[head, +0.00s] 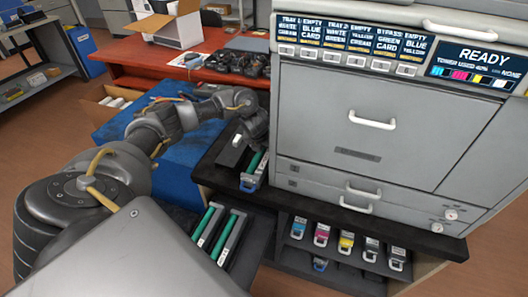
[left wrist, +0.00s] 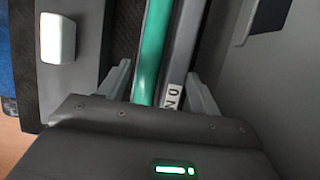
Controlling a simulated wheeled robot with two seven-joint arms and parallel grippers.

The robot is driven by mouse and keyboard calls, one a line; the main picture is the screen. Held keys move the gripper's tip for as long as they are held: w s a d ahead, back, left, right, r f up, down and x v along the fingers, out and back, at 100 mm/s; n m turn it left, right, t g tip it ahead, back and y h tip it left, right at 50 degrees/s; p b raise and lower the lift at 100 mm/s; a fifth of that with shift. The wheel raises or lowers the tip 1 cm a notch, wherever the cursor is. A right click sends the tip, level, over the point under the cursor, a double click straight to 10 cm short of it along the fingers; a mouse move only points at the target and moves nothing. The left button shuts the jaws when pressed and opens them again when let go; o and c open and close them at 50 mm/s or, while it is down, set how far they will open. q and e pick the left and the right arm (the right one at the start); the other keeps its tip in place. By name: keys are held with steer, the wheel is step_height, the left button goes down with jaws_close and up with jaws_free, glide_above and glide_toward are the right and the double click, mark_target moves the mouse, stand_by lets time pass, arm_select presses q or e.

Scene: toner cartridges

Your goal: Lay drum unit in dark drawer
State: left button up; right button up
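A drum unit with a green roller and blue end (head: 252,176) lies on the black counter in front of the printer. My left gripper (head: 258,138) is at its far end, pointing down. In the left wrist view the green roller (left wrist: 150,55) and a grey body with a white label run between the two fingers (left wrist: 160,85). Whether both fingers press on the unit is unclear. Two more green-rollered units (head: 207,228) lie side by side in a dark drawer or tray (head: 262,245) at the bottom centre, partly hidden. My right gripper is out of view.
A dark block with a white patch (head: 238,140) stands left of the drum unit; the patch shows in the left wrist view (left wrist: 58,38). The grey printer (head: 350,120) rises close on the right. Toner cartridges (head: 346,243) stand on a shelf below. A blue surface (head: 185,160) lies left.

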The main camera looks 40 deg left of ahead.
arm_select(q)
steer(key=c, duration=0.5)
steer(key=shift+c, duration=0.6)
steer(key=shift+a+r, duration=0.1)
